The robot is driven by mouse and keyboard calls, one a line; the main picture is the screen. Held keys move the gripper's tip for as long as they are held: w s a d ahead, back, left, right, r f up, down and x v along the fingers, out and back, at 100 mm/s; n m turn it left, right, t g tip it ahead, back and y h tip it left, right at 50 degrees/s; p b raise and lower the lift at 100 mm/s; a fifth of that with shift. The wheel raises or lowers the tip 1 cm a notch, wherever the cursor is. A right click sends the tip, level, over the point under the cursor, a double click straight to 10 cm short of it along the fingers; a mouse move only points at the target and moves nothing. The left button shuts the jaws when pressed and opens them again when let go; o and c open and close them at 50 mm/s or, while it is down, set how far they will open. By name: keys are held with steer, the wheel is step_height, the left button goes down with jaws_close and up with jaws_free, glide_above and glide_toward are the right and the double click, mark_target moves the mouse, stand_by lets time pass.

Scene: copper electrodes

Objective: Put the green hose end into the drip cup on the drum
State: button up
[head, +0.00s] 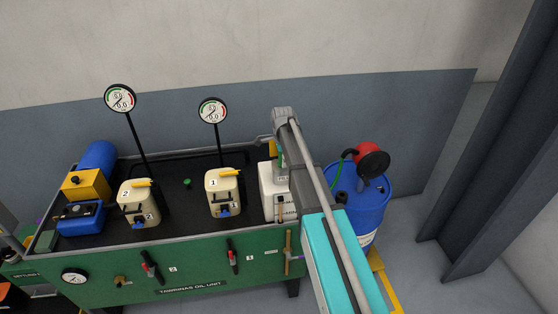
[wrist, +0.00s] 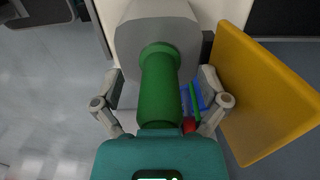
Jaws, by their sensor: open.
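In the wrist view a thick green cylinder (wrist: 160,95), which looks like the green hose end, stands between the fingers of my gripper (wrist: 160,82). My gripper is open, with a finger on each side of it. The cylinder's far end meets a pale grey block (wrist: 135,35). In the head view my arm hides most of my gripper. The blue drum (head: 368,212) stands right of my arm. A green hose (head: 336,168) curves at its top beside a red reel-like part (head: 366,153). A small dark piece (head: 342,197) sits on the drum top; I cannot tell if it is the drip cup.
A yellow plate (wrist: 270,85) rises close to the right of my gripper. A white container (head: 270,190) stands by my arm. The green oil unit (head: 200,262) carries several cans and two gauges on stalks. Open floor lies right of the drum.

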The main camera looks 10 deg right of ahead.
jaws_close()
stand_by(0.3)
steer(key=shift+r, duration=0.1)
step_height(320, 180, up, 10)
steer(key=p, duration=1)
stand_by(0.6)
steer(key=c, duration=0.6)
jaws_free()
jaws_close()
